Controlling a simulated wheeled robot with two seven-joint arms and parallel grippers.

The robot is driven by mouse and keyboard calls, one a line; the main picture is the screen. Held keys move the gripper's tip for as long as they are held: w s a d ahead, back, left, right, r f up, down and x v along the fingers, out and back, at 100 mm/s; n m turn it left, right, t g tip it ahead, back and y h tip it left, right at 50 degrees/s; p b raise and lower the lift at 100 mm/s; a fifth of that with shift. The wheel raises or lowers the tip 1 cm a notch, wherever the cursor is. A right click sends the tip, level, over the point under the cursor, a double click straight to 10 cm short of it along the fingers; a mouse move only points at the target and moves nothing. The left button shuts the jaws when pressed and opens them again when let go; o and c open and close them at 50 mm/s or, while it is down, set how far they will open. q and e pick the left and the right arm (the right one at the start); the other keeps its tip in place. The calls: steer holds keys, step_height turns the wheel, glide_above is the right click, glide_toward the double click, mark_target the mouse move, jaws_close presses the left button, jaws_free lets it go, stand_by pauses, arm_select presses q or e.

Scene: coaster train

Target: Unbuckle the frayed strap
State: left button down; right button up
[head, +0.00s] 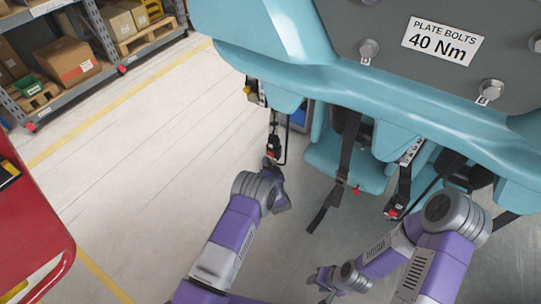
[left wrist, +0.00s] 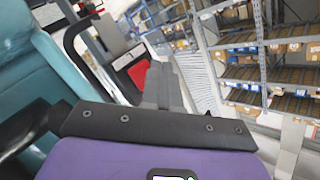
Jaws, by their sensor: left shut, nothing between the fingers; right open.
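Several dark straps hang from the teal train car (head: 345,85) in the head view. One strap (head: 347,135) hangs by the seat, with a small red part (head: 356,190) and a loose black tail (head: 323,210) near it. Another strap (head: 404,188) to the right ends at a red buckle (head: 393,212). I cannot tell which strap is frayed. My left gripper (head: 271,162) is close below that left buckle, shut and empty; its closed fingers also show in the left wrist view (left wrist: 163,85). My right gripper (head: 322,278) is open, low and apart from the straps.
A red cart (head: 30,215) stands at the left edge. Shelves with boxes (head: 78,60) are at the upper left. The floor (head: 130,150) between them is clear.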

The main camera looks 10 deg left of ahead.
arm_select(q)
steer(key=shift+w, duration=0.1)
steer(key=shift+w+d, duration=0.15)
steer(key=shift+w, duration=0.15)
steer(key=shift+w+d, duration=0.15)
steer(key=shift+w, duration=0.35)
stand_by(0.6)
stand_by(0.3)
steer(key=shift+s+a+p, duration=0.3)
steer(key=shift+s+p, duration=0.35)
steer(key=shift+s, duration=0.25)
steer(key=s+p, duration=0.1)
steer(key=s+a+p, duration=0.1)
steer(key=s, duration=0.1)
steer(key=s+p, duration=0.1)
steer(key=shift+s+a, duration=0.35)
